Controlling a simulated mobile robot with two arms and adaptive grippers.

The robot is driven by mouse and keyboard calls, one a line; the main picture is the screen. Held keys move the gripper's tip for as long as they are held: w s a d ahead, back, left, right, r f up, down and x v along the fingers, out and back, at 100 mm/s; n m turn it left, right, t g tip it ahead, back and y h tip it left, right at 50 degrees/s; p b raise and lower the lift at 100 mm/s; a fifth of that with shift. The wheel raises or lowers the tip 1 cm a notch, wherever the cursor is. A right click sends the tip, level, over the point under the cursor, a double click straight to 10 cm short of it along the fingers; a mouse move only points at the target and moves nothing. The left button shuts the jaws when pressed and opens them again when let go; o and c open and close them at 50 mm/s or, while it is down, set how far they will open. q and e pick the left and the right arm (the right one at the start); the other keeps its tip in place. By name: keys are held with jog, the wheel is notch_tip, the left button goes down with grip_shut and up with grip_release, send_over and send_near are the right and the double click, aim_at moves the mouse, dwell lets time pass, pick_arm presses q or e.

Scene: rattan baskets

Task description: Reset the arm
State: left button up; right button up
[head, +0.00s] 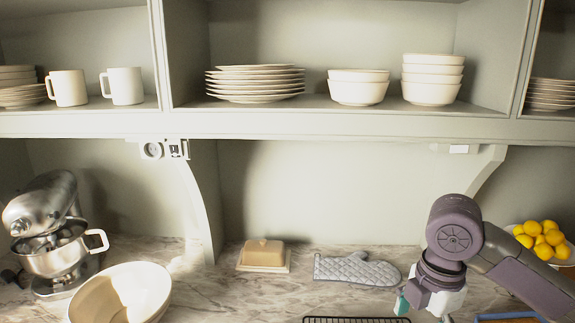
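My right arm comes in from the right side of the head view, with a purple-grey wrist bent downward over the counter. My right gripper (425,308) points down at the bottom edge, to the right of the grey oven mitt. A teal finger part shows at its left side, but the fingertips are mostly hidden or cut off. I cannot tell whether it is open or holds anything. My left arm and gripper are not in view.
A grey oven mitt (357,269), a butter dish (264,255), a white bowl (150,290) and a stand mixer (50,225) are on the marble counter. A bowl of lemons (541,238) is behind my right arm. Shelves with dishes (255,83) overhang the counter.

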jog(key=s+a+f+m+t+y, duration=0.1)
jog(key=s+a+f+m+y, duration=0.1)
jog(key=s+a+f+m, duration=0.5)
jog(key=a+f+m+t+y, duration=0.2)
jog(key=a+f+m, duration=0.15)
jog(key=f, duration=0.75)
jog(key=s+d+f+m+h, duration=0.4)
jog(key=s+d+f+m, duration=0.3)
jog(key=s+d+m, duration=0.4)
notch_tip(320, 180, down, 29)
jog(key=s+a+n+b, duration=0.1)
jog(key=a+n+b, duration=0.1)
jog(key=b, duration=0.3)
pick_arm(q)
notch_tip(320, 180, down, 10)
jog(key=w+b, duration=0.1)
jog(key=b, duration=0.4)
pick_arm(e)
jog(key=s+d+f+g, duration=0.1)
jog(key=s+f, duration=0.7)
jog(key=f, duration=0.3)
jog(key=s+d+f+g, duration=0.1)
jog(key=s+f, duration=0.7)
jog(key=f, duration=0.3)
jog(key=shift+s+d+f, duration=0.25)
jog(key=shift+f, duration=0.05)
